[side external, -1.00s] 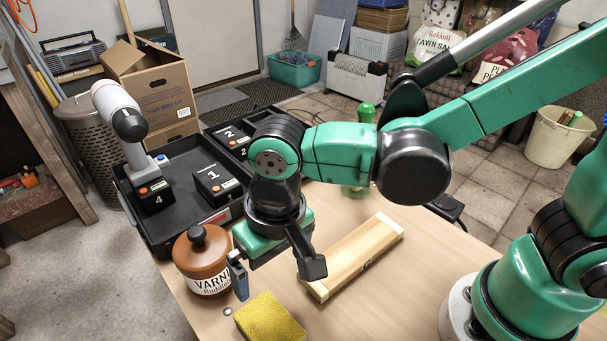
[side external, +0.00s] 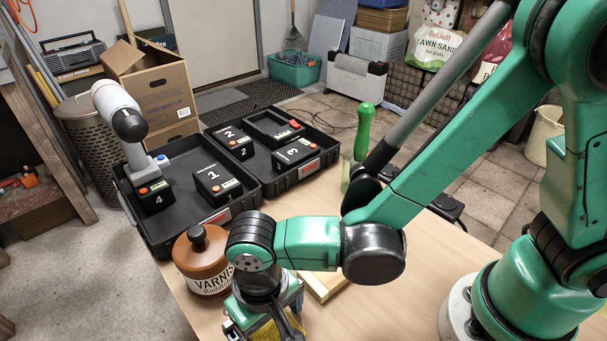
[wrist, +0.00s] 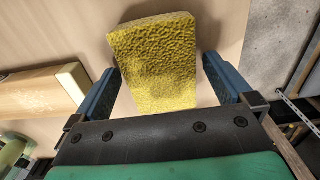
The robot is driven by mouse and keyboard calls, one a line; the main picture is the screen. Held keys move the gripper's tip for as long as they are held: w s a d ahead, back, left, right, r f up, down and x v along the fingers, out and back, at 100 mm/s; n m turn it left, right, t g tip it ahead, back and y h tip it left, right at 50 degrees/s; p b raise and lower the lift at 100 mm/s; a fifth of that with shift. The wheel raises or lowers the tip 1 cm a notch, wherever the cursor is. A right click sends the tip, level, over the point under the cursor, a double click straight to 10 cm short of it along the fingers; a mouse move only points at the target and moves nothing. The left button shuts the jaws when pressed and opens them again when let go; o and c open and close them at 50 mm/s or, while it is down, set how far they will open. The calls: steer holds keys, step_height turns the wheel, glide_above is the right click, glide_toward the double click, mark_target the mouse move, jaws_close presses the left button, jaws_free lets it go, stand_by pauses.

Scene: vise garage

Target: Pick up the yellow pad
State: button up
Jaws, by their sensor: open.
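The yellow pad (wrist: 158,60) is a rough-textured block lying on the wooden table. In the wrist view it stands between and ahead of the two blue fingers of my gripper (wrist: 160,88). In the side view my gripper (side external: 265,330) is low over the pad (side external: 268,331) at the bottom edge of the picture. The arm and gripper hide most of the pad there.
A brown varnish jar (side external: 203,262) stands close to the left of my gripper. A wooden block (side external: 325,285) lies to the right, partly hidden by my arm. A black open case (side external: 165,238) with numbered batteries and a green-handled tool (side external: 364,130) are farther back.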

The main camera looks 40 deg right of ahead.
steer(key=c, duration=1.2)
step_height(320, 180, up, 20)
